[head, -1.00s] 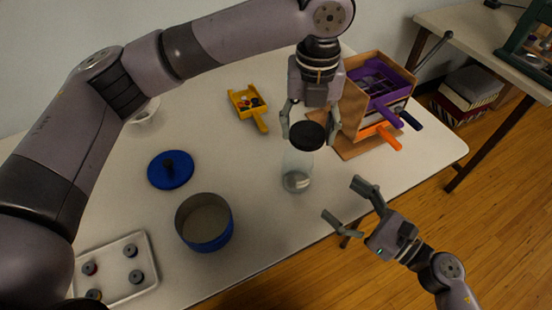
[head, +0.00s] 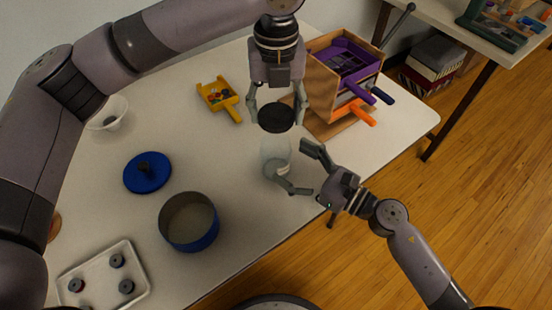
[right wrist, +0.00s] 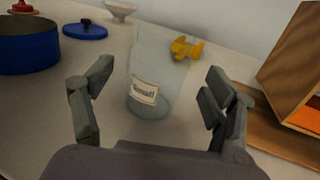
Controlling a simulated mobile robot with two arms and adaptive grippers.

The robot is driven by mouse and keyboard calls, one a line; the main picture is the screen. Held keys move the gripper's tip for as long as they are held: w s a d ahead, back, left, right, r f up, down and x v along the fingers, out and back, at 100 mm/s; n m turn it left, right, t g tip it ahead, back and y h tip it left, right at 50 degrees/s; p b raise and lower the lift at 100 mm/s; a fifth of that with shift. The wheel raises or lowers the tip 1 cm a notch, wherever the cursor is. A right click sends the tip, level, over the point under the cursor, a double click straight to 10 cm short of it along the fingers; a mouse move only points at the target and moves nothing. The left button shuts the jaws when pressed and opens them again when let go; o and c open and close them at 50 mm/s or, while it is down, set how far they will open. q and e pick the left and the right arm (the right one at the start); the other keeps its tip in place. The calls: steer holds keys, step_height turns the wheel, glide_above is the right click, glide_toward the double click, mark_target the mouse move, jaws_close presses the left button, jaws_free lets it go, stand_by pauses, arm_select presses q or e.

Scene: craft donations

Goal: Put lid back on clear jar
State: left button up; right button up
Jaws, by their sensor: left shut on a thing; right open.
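The clear jar (head: 275,156) stands upright near the table's front edge; it also shows in the right wrist view (right wrist: 152,85), with a white label on its side. The dark round lid (head: 276,117) is level over the jar's top. My left gripper (head: 277,114) points down and is shut on the lid, one finger on each side. I cannot tell whether the lid touches the rim. My right gripper (head: 291,161) is open at the jar's front right side. In the right wrist view its fingers (right wrist: 157,92) are on either side of the jar, apart from it.
A blue pot (head: 189,222) and its blue lid (head: 147,173) are to the left. A white tray (head: 104,276) holds several dark round pieces. A yellow scoop (head: 219,98) lies behind. A wooden box (head: 330,82) with purple and orange tools stands right of my left gripper.

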steer(key=shift+x, duration=2.7)
steer(key=c, duration=1.8)
arm_select(q)
glide_above(276, 136)
steer(key=s, duration=0.3)
steer(key=shift+w+f, duration=0.1)
steer(key=shift+f, duration=2.4)
steer(key=shift+f, duration=0.1)
steer(key=shift+f, duration=0.8)
steer(key=shift+f, duration=0.6)
arm_select(e)
jaws_close()
